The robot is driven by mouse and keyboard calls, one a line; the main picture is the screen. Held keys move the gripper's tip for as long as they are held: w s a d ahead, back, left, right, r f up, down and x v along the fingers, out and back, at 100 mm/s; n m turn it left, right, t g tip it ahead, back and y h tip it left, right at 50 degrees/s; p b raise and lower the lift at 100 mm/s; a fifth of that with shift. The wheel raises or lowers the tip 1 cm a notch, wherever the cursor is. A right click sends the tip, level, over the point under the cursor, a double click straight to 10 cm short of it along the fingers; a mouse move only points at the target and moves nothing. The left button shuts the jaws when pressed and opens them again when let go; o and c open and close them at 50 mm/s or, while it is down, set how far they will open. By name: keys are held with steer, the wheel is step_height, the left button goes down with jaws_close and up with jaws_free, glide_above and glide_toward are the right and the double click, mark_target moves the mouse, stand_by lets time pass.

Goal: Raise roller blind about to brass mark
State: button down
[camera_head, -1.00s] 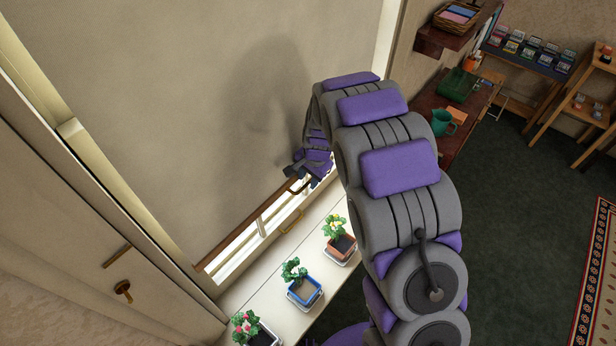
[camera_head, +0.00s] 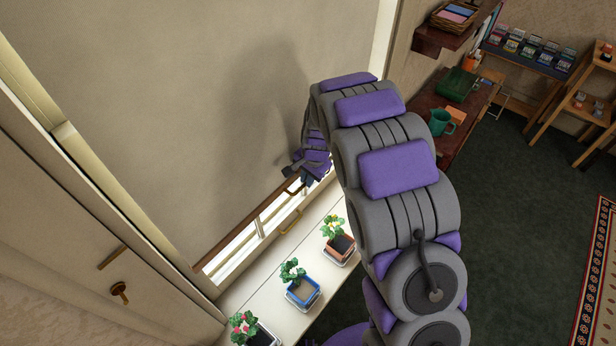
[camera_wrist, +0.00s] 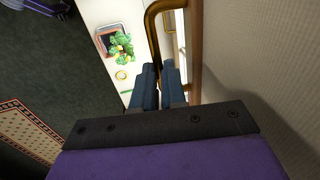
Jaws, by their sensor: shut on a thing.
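The roller blind (camera_head: 150,110) is a large beige sheet over most of the window, with a thin brown bottom bar (camera_head: 235,232). A brass pull handle (camera_head: 296,189) sits near the bar's right end; it also shows as a bent brass loop in the wrist view (camera_wrist: 152,28). My gripper (camera_head: 308,181) is at this handle. In the wrist view its dark blue fingers (camera_wrist: 160,68) are shut on the handle. Bright window shows in a strip below the bar. I cannot make out the brass mark with certainty.
Several potted plants, including one in a blue pot (camera_head: 302,293), line the white sill (camera_head: 262,304) below. A second brass handle (camera_head: 290,221) is on the window below the bar. A dark wooden table with a teal jug (camera_head: 440,121) stands right of my arm.

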steer(key=shift+s, duration=0.1)
stand_by(0.7)
step_height(320, 180, up, 29)
steer(key=p, duration=1)
steer(key=shift+p, duration=0.4)
steer(key=c, duration=1.2)
jaws_free()
steer(key=shift+a, duration=0.25)
steer(key=shift+d, duration=0.1)
steer(key=r, duration=0.5)
steer(key=s+d+r, duration=0.1)
steer(key=r, duration=0.5)
steer(key=d+r, duration=0.1)
steer(key=r, duration=0.5)
steer(key=shift+s+d, duration=0.1)
steer(key=shift+s, duration=0.25)
